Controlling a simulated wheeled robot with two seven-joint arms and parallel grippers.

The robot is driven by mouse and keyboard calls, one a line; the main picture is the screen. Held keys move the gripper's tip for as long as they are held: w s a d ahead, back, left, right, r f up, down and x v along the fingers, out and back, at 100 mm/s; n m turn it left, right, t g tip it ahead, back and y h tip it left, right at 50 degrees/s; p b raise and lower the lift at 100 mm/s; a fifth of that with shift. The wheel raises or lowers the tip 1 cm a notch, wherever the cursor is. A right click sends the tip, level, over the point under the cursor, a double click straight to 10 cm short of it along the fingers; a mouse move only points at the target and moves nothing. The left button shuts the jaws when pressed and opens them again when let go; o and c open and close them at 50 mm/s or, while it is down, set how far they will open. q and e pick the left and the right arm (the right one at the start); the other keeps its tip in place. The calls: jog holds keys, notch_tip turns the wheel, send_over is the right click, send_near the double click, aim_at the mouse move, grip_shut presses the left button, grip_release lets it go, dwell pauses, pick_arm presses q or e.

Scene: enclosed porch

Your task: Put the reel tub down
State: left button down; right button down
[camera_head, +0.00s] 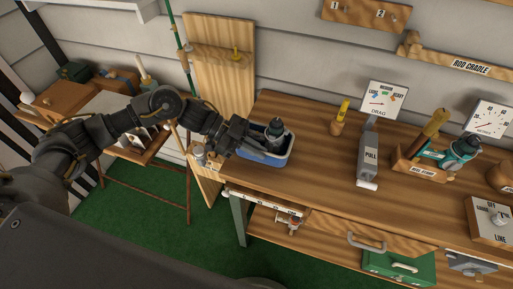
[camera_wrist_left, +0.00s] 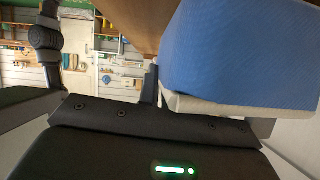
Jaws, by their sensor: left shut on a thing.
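The reel tub (camera_head: 262,158) is a blue tub with a pale rim, at the left end of the wooden workbench (camera_head: 318,165). A dark reel (camera_head: 275,132) stands inside it. My left gripper (camera_head: 238,140) is shut on the tub's left side. In the left wrist view the tub's blue wall (camera_wrist_left: 240,50) and pale rim (camera_wrist_left: 235,107) fill the upper right. I cannot tell whether the tub's base touches the bench top. My right gripper is not in view.
A wooden holder with a teal reel (camera_head: 462,150) is farther right. The bench top between tub and scale is clear. A side table (camera_head: 125,150) stands left.

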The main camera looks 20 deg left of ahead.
pick_arm(q)
jog(key=c, duration=1.6)
grip_release()
jog(key=shift+r, duration=0.1)
jog(key=b+v, duration=0.3)
jog(key=v, duration=0.9)
